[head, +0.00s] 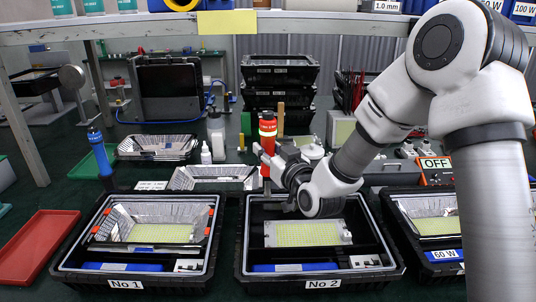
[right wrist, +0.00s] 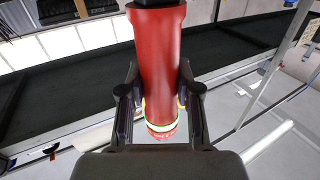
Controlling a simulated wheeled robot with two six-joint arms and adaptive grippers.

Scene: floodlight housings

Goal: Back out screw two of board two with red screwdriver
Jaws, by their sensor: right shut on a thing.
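The red screwdriver (head: 268,146) stands upright with its tip down, above the back of the housing marked No 2 (head: 322,283) in the head view. My right gripper (head: 272,162) is shut on it. In the right wrist view the red screwdriver (right wrist: 160,60) fills the middle, between the two fingers of my right gripper (right wrist: 160,106). The yellow LED board (head: 308,233) lies in housing No 2, in front of my gripper. The individual screws are too small to make out, and my wrist hides the back part of the housing. My left gripper is not in view.
A housing marked No 1 (head: 125,284) stands to the left, and another marked 60 W (head: 440,255) to the right. A blue screwdriver (head: 99,152) stands behind No 1. A red tray (head: 40,245) lies far left. Stacked black housings (head: 280,72) stand behind.

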